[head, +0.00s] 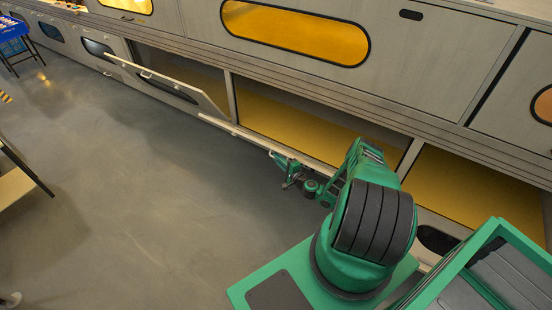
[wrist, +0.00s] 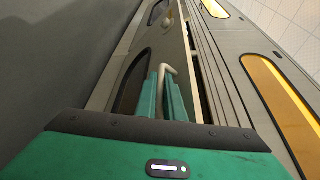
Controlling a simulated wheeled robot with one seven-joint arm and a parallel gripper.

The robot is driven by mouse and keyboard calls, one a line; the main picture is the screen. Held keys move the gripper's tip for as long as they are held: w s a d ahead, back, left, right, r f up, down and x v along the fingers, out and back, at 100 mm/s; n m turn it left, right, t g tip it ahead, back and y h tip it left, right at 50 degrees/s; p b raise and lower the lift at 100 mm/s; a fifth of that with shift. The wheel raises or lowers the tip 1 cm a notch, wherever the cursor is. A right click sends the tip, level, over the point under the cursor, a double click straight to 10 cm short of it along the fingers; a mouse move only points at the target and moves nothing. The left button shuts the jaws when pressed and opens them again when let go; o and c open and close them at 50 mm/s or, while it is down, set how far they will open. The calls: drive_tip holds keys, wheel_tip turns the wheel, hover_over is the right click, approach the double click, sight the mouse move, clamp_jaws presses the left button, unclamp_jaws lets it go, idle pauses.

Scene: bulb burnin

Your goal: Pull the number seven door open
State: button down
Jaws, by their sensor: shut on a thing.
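A low grey door with a pale top edge (head: 240,132) stands partly open along the lower row of the cabinet wall, tilted out from its opening. I cannot read a number on it. In the wrist view the door (wrist: 183,62) shows a dark oval window and a dark gap behind its edge. My gripper (head: 287,168) is at this door's outer side in the head view. In the wrist view my gripper (wrist: 165,98) is shut on the door's pale hooked handle (wrist: 168,70), which rises between the green fingers. The handle's lower part is hidden by the fingers.
Another lower door (head: 180,88) hangs open farther left, sticking out over the floor. Upper doors with amber windows (head: 295,34) are closed. The grey floor (head: 130,190) in front of the cabinets is clear.

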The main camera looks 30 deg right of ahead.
drive_tip(key=shift+s, duration=0.1)
drive_tip(key=c, duration=2.2)
unclamp_jaws()
drive_tip(key=shift+o, duration=0.2)
drive_tip(key=s, duration=1)
drive_tip(key=shift+s+d+r, duration=0.2)
drive_tip(key=shift+s+r, duration=0.15)
